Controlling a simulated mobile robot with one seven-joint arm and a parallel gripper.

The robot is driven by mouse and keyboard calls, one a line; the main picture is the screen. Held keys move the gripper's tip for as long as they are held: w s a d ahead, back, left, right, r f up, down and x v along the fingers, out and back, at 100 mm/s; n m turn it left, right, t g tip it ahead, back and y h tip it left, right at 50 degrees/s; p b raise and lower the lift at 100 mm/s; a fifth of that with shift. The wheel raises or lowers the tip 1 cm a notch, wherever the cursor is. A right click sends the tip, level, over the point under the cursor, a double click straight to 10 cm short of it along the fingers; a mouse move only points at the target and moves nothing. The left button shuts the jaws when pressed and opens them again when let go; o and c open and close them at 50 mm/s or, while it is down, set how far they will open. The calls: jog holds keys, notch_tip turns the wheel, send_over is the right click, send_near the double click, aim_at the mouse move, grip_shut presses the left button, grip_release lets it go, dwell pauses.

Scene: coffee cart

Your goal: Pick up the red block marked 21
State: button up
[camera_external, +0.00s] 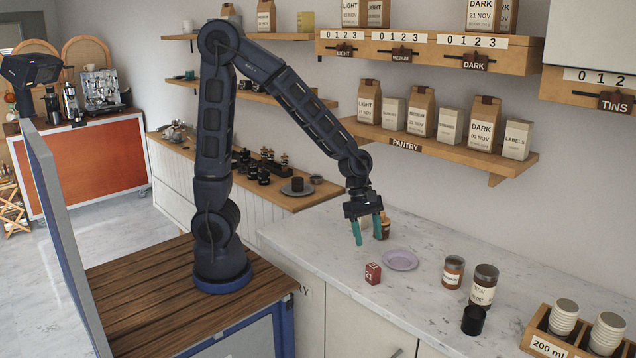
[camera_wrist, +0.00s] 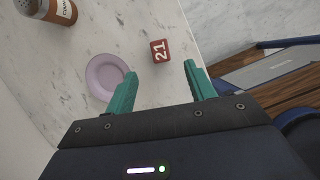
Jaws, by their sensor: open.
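The red block marked 21 (camera_external: 373,273) sits on the marble counter near its front edge. In the wrist view the red block (camera_wrist: 160,50) shows its white 21 and lies beyond my fingertips, between their lines. My gripper (camera_external: 367,231) is open and empty, with teal fingers pointing down above the counter, behind the block in the external view. In the wrist view my gripper (camera_wrist: 160,84) shows its two fingers wide apart, with nothing between them.
A lilac plate (camera_external: 400,260) lies right of the block; it also shows in the wrist view (camera_wrist: 93,78). Jars (camera_external: 453,271) and a black cup (camera_external: 473,320) stand farther right, near a wooden crate (camera_external: 545,346). A small brown bottle (camera_external: 384,229) is close behind my gripper.

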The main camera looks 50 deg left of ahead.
aim_at(373, 266)
jog(key=shift+x, duration=5.3)
jog(key=shift+w+a, duration=0.1)
jog(key=shift+a, duration=0.05)
jog(key=shift+c, duration=0.2)
jog(key=c, duration=1)
